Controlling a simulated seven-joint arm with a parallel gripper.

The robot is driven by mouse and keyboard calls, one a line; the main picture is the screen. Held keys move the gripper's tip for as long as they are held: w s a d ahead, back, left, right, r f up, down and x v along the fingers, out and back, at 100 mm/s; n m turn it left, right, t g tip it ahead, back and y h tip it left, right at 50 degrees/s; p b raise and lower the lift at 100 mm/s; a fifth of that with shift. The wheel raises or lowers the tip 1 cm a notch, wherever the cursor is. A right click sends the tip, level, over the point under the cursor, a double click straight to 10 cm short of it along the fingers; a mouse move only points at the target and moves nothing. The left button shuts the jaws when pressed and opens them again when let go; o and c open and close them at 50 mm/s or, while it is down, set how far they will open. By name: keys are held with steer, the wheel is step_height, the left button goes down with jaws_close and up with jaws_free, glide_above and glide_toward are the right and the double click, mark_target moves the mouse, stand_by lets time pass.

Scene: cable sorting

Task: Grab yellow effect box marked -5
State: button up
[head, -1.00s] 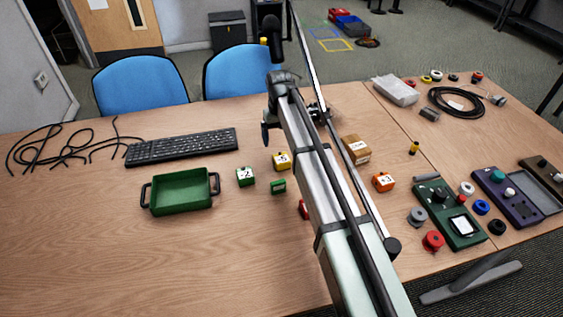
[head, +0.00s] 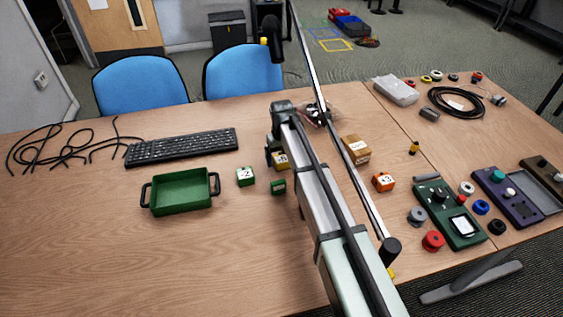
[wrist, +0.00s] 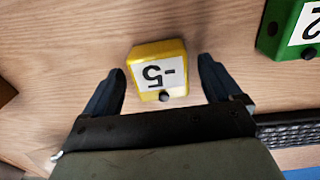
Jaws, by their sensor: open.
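The yellow effect box marked -5 (wrist: 160,62) lies on the table between the two open fingers of my gripper (wrist: 163,88) in the wrist view. Its label shows upside down there, and clear gaps show on both sides, so the fingers do not touch it. In the head view the yellow box (head: 282,161) is partly hidden by my gripper (head: 272,155), which is down close to it. Its height above the table is hard to tell.
A green box marked 2 (head: 245,176) and another green box (head: 278,186) stand close by. A green tray (head: 180,205) and a keyboard (head: 182,147) lie to the left. An orange box (head: 383,181) and a brown box (head: 356,149) stand to the right.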

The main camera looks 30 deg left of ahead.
steer(key=shift+f, duration=0.6)
steer(key=c, duration=1.1)
steer(key=shift+r, duration=0.1)
steer(key=shift+c, duration=0.2)
